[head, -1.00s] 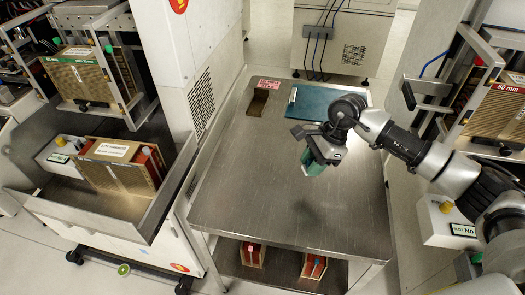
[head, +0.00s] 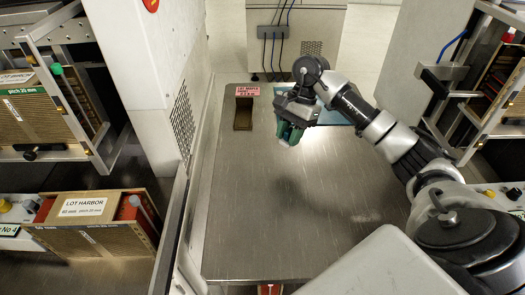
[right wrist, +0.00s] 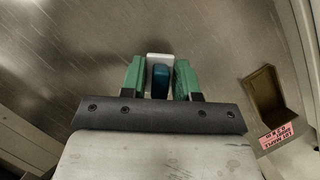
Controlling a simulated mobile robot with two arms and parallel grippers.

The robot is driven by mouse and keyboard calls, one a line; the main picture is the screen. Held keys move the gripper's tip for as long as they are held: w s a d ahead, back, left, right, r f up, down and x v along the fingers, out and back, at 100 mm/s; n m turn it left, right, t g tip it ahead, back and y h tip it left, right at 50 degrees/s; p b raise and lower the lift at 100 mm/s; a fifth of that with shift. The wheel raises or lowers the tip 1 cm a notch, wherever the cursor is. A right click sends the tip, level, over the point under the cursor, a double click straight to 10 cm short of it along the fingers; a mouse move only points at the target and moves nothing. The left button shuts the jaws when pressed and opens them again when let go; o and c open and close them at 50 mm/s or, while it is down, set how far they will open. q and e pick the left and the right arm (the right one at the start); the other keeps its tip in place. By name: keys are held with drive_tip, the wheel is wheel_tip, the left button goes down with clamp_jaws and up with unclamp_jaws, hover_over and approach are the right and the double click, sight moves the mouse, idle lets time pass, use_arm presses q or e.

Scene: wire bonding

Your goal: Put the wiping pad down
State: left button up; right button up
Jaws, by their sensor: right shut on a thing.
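My right gripper (head: 290,132) is above the far part of the steel table, in front of the teal mat (head: 335,118). In the right wrist view its green fingers (right wrist: 160,82) are shut on the wiping pad, by a dark blue grip (right wrist: 160,83). A white part of the wiping pad (right wrist: 159,58) shows beyond the fingers. The pad appears held above the table; the exact gap is hard to judge. My arm and gripper hide much of the mat. My left gripper is not in view.
A small brown open holder (head: 243,114) with a pink label (head: 247,91) is at the table's back left. The table's middle and front (head: 290,230) are clear. A grey machine cabinet (head: 140,80) borders the left. A labelled magazine (head: 90,222) stands at lower left.

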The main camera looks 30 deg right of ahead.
hover_over(263, 161)
drive_tip(key=d, duration=0.1)
drive_tip(key=f, duration=0.3)
drive_tip(key=shift+w+f, duration=0.2)
drive_tip(key=shift+f, duration=0.15)
wheel_tip(263, 161, down, 3)
drive_tip(key=shift+f, duration=0.45)
use_arm(q)
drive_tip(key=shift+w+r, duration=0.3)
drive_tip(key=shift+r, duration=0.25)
drive_tip(key=shift+b, duration=0.3)
